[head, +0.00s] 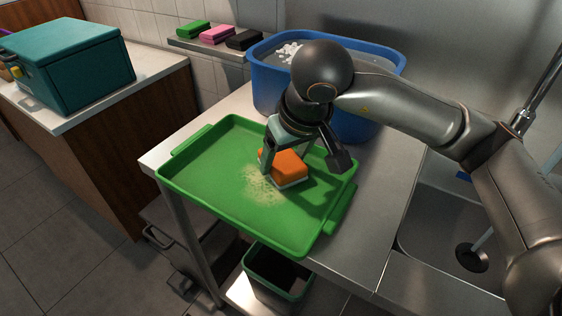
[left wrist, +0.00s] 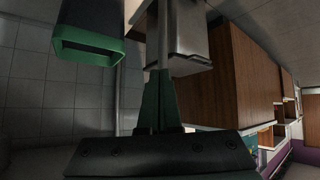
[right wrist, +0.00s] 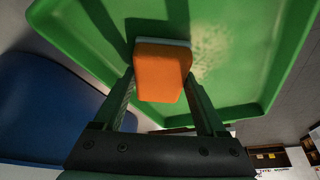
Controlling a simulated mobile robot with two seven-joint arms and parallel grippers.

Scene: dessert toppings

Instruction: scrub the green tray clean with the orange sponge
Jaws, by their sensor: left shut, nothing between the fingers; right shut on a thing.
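The green tray (head: 215,185) lies on the steel table, with a pale crumbly patch (head: 262,186) near its middle. The orange sponge (head: 287,163) has a pale underside and sits on or just over the tray, at the right edge of the patch. My right gripper (head: 283,168) is shut on the sponge from above; the right wrist view shows the sponge (right wrist: 160,75) between its two fingers and the patch (right wrist: 210,48) beside it. My left gripper (left wrist: 160,130) is shut and empty, away from the tray; it is not in the head view.
A blue tub (head: 265,88) with water and foam stands behind the tray. Green, pink and black sponges (head: 216,34) lie on a ledge. A teal cooler box (head: 70,65) is on the left counter. A sink (head: 440,235) is at right. A green-rimmed bin (head: 275,283) stands below the table.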

